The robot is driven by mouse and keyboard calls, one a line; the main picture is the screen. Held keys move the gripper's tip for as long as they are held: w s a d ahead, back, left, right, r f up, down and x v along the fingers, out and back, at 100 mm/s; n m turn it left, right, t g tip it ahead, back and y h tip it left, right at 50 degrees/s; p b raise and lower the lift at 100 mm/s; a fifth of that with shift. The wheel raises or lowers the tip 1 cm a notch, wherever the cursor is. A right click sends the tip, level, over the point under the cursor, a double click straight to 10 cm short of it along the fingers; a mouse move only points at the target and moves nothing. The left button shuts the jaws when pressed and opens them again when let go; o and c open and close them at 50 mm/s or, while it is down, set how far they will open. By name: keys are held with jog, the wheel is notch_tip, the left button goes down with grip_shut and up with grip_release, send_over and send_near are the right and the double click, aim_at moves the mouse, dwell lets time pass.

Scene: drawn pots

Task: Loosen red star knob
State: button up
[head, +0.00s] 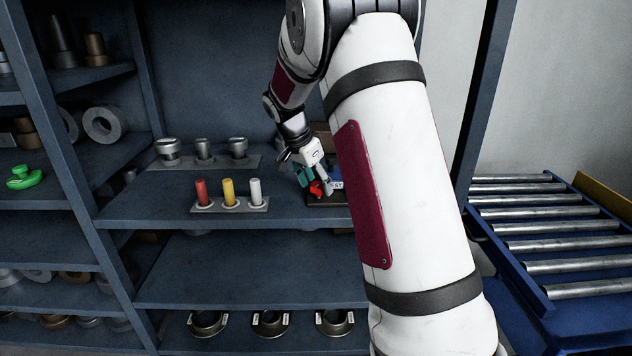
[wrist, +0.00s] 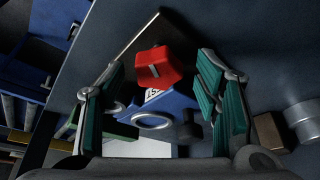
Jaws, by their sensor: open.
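The red star knob (wrist: 157,67) sits on a blue fixture (wrist: 165,103) with a white label, in the wrist view. In the head view the knob (head: 316,188) is a small red shape on the shelf, partly covered by my gripper. My gripper (wrist: 161,75) is open, with one teal-padded finger on each side of the knob and visible gaps to it. In the head view my gripper (head: 318,183) reaches down at the fixture from above. Whether the fingertips reach down to the knob's level is hard to tell.
A dark base plate (head: 326,199) lies under the fixture. Left of it on the same shelf (head: 140,212) stand red (head: 202,191), yellow (head: 229,191) and white (head: 255,191) cylinders in a holder. Several metal parts stand behind them. A roller conveyor (head: 550,240) is at the right.

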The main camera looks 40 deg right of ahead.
jog(key=shift+c, duration=0.4)
jog(key=c, duration=1.1)
jog(key=shift+o, duration=0.2)
